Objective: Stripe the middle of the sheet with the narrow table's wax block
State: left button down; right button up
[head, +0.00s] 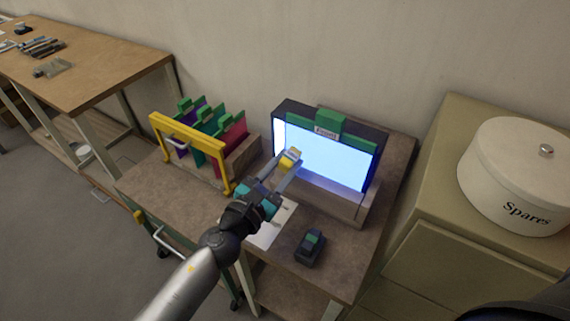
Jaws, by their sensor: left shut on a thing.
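My left gripper (279,174) reaches up from the bottom of the head view and is shut on a small yellow block with a pale top (290,159), which looks like the wax block. The block is in front of the left part of a brightly lit, pale blue sheet (335,166). The sheet stands upright in a dark frame with a green top bar. I cannot tell whether the block touches the sheet. No stripe shows on the visible part; the gripper and block hide some of its lower left. My right gripper is not in view.
A yellow-handled rack (190,143) holds several coloured panels at the left of the brown table (152,188). A dark block with a green top (311,247) and white paper (272,232) lie in front. A "Spares" tin (515,175) stands on the right cabinet.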

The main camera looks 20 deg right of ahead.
pick_arm(q)
jog(key=shift+x, duration=1.05)
dwell(0.4)
jog(key=shift+s+d, duration=0.5)
jog(key=shift+s, duration=0.25)
jog(key=shift+s+d, duration=0.5)
jog(key=shift+s, duration=0.3)
jog(key=shift+s+d+r+p, duration=0.1)
jog(key=shift+s+d+p, duration=0.2)
jog(key=shift+s+d, duration=1.1)
jog(key=shift+s+d+p, duration=0.25)
jog(key=shift+s+d, duration=0.8)
jog(key=shift+s, duration=0.55)
jog(key=shift+w+a+b, duration=0.15)
jog(key=shift+w+a, duration=0.65)
jog(key=shift+w, duration=0.25)
jog(key=shift+w+a+b, duration=0.15)
jog(key=shift+w+a, duration=0.65)
jog(key=shift+w, duration=0.2)
jog(key=shift+w+a+b, duration=0.15)
jog(key=shift+w+a, duration=0.65)
jog(key=shift+w, duration=0.25)
jog(key=shift+w+a+b, duration=0.25)
jog(key=shift+w+a, duration=0.3)
jog(key=shift+w, duration=0.2)
jog(key=shift+w+a+b, duration=0.25)
jog(key=shift+w+a, duration=0.3)
jog(key=shift+w, duration=0.2)
